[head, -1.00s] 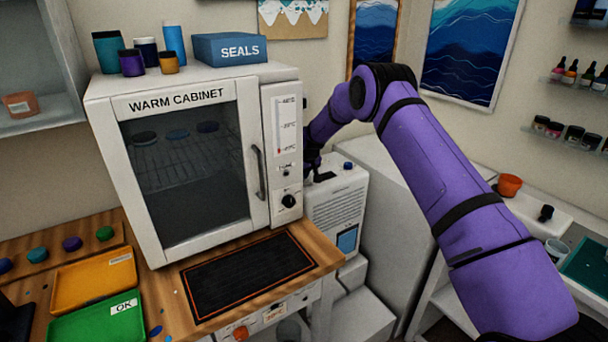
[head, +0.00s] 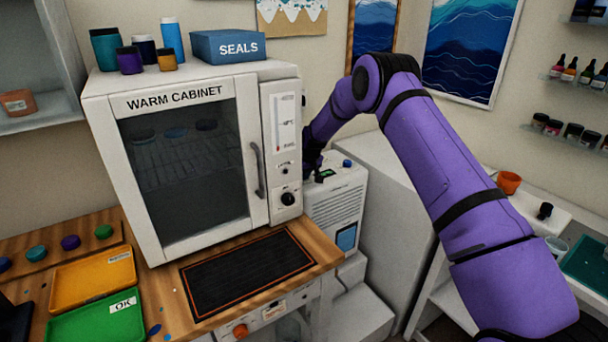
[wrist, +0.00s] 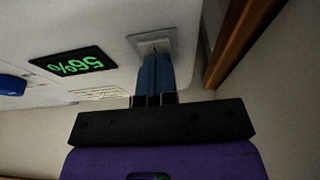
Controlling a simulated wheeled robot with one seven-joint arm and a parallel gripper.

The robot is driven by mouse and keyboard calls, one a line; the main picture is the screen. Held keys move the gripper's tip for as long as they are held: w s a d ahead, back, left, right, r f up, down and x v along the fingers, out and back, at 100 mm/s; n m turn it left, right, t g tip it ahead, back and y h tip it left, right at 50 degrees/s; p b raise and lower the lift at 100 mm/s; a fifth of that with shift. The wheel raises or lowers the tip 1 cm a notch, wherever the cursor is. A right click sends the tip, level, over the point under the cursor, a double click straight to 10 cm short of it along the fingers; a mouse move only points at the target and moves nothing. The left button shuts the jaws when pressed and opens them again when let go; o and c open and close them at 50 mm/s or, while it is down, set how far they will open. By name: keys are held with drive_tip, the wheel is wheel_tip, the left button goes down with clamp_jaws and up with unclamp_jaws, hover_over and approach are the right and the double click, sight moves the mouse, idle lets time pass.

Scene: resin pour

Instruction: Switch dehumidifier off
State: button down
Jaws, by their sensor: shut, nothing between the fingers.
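The dehumidifier (head: 337,205) is the white unit right of the warm cabinet. Its lit display (wrist: 73,63) reads 56% in green in the wrist view. A blue knob (wrist: 12,85) sits at the left edge there. A pale switch (wrist: 152,42) in a square frame is on the same top panel. My gripper (wrist: 155,60) is shut and empty, its blue fingertips at the near edge of the switch. Whether they touch it, and which way the switch is tilted, I cannot tell. In the head view the fingertips are mostly hidden beside the cabinet.
The warm cabinet (head: 185,165) stands close on the left of my gripper. A large white box (head: 390,210) stands to the right of the dehumidifier.

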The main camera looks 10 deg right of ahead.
drive_tip(key=v, duration=1.4)
drive_tip(key=shift+w, duration=0.3)
drive_tip(key=shift+w+a+r, duration=0.1)
drive_tip(key=shift+w+r, duration=0.05)
drive_tip(key=shift+w+r, duration=0.25)
drive_tip(key=shift+w, duration=0.25)
drive_tip(key=x, duration=1.4)
drive_tip(key=shift+s+d+f, duration=0.1)
drive_tip(key=shift+s+d, duration=0.1)
drive_tip(key=shift+s, duration=0.15)
